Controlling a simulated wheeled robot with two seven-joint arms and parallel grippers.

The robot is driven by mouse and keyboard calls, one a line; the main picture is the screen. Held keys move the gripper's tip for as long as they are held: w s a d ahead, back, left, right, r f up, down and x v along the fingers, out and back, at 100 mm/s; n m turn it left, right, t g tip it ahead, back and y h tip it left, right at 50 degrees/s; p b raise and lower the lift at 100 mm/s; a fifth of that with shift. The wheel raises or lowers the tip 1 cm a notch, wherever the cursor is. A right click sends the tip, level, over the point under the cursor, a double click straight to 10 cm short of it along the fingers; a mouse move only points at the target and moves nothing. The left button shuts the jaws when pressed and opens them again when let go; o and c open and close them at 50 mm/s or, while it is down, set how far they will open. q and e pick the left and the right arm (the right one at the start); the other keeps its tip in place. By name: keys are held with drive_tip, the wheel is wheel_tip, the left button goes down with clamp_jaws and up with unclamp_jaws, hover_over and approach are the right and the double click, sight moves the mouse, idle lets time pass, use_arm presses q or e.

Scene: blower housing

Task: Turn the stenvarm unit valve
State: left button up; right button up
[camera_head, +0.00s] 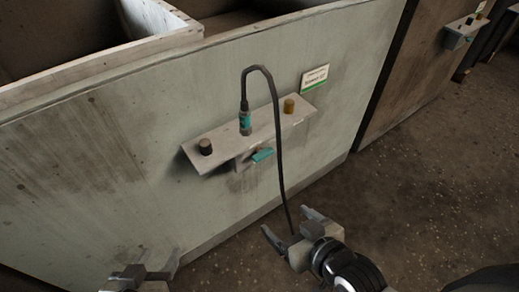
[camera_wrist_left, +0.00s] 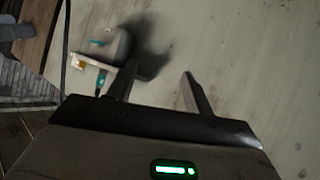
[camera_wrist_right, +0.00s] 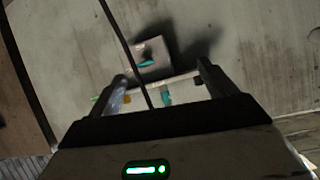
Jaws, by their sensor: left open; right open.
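A pale shelf-like unit (camera_head: 220,147) is fixed to the grey-green housing wall. Under its middle is a teal valve lever (camera_head: 262,155); it also shows in the left wrist view (camera_wrist_left: 97,42) and the right wrist view (camera_wrist_right: 147,63). My right gripper (camera_head: 290,222) is open and empty, below and right of the lever in the head view, apart from it. My left gripper (camera_head: 140,275) is open at the bottom edge, partly cut off, far below the unit. A small sign (camera_head: 314,77) with a green stripe is above the unit; its text is too small to read.
A teal connector (camera_head: 245,122) stands on the unit between a dark knob (camera_head: 205,147) and a brass knob (camera_head: 289,105). Its black cable (camera_head: 278,130) hangs past the lever's right side, down to my right gripper. A similar unit (camera_head: 463,32) is on the brown panel at right.

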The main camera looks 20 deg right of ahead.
drive_tip(key=w+d+f+t+b, duration=0.2)
drive_tip(key=w+f+t+b, duration=0.15)
drive_tip(key=f+b, duration=0.4)
drive_tip(key=n+t+y+b, duration=0.2)
drive_tip(key=t+y+b, duration=0.3)
drive_tip(key=b, duration=1.1)
approach(263, 154)
use_arm(q)
drive_tip(key=w+d+f+n+t+h+b, duration=0.1)
drive_tip(key=d+f+t+h+b, duration=0.1)
drive_tip(key=d+f+h, duration=0.3)
wheel_tip(263, 154, down, 4)
drive_tip(key=shift+d+r+t+h+b, duration=0.2)
drive_tip(key=shift+d+t+h+b, duration=0.15)
drive_tip(key=shift+d+t, duration=0.4)
use_arm(e)
drive_tip(key=w+a+r+h, duration=0.1)
drive_tip(key=w+a+r, duration=0.1)
drive_tip(key=w, duration=0.5)
drive_tip(key=shift+w+a+t, duration=0.2)
drive_tip(key=shift+a+t, duration=0.25)
use_arm(q)
drive_tip(key=shift+w, duration=0.1)
use_arm(e)
drive_tip(key=c, duration=1)
